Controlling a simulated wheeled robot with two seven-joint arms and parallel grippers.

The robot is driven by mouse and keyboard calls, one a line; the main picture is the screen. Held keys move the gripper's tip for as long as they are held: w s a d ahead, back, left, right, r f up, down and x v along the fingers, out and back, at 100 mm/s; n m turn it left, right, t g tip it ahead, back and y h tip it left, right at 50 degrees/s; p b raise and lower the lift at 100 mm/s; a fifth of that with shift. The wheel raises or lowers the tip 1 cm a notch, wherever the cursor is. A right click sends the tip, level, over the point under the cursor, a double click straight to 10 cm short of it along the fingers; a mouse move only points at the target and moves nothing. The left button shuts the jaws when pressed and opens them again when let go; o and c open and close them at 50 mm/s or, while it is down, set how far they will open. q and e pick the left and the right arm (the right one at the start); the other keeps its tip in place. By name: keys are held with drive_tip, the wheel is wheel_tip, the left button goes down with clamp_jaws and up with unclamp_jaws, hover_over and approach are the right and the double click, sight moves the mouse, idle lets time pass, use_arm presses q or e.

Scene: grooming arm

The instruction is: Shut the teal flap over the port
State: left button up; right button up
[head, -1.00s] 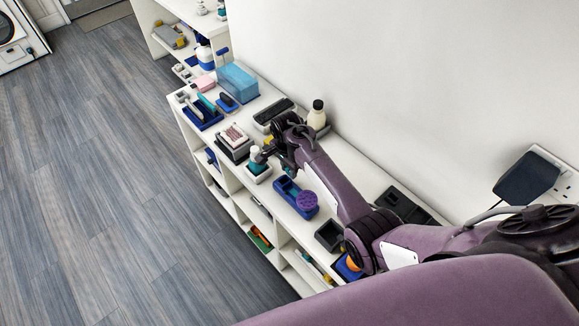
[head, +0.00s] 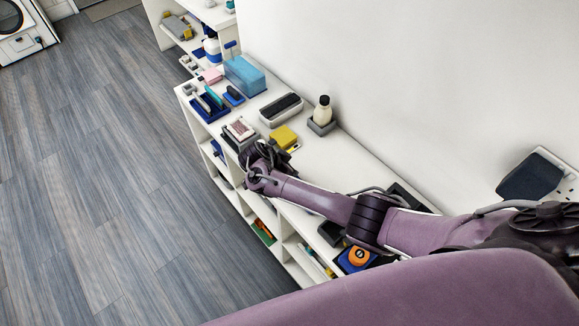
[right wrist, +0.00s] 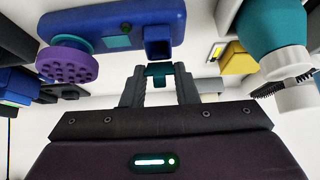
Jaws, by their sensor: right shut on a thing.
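In the right wrist view a blue tool body (right wrist: 85,32) carries a purple studded disc (right wrist: 67,62) and a teal panel (right wrist: 118,42). A square blue port (right wrist: 158,48) sticks out of its near side. The teal flap (right wrist: 157,68) is at the port's near edge, between my right gripper's (right wrist: 159,76) fingertips, which are shut on it. Whether the flap is joined to the port is hard to tell. In the head view my right gripper (head: 257,172) is over the shelf's front edge, and my arm hides the blue tool. My left gripper is not in view.
A teal-and-white bottle (right wrist: 270,38) and a dark brush (right wrist: 287,84) are close on the right in the wrist view. A wall is behind.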

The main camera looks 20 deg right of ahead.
idle(0.4)
drive_tip(key=o, duration=1)
drive_tip(key=v, duration=0.7)
drive_tip(key=shift+a+r, duration=0.3)
drive_tip(key=shift+s, duration=0.1)
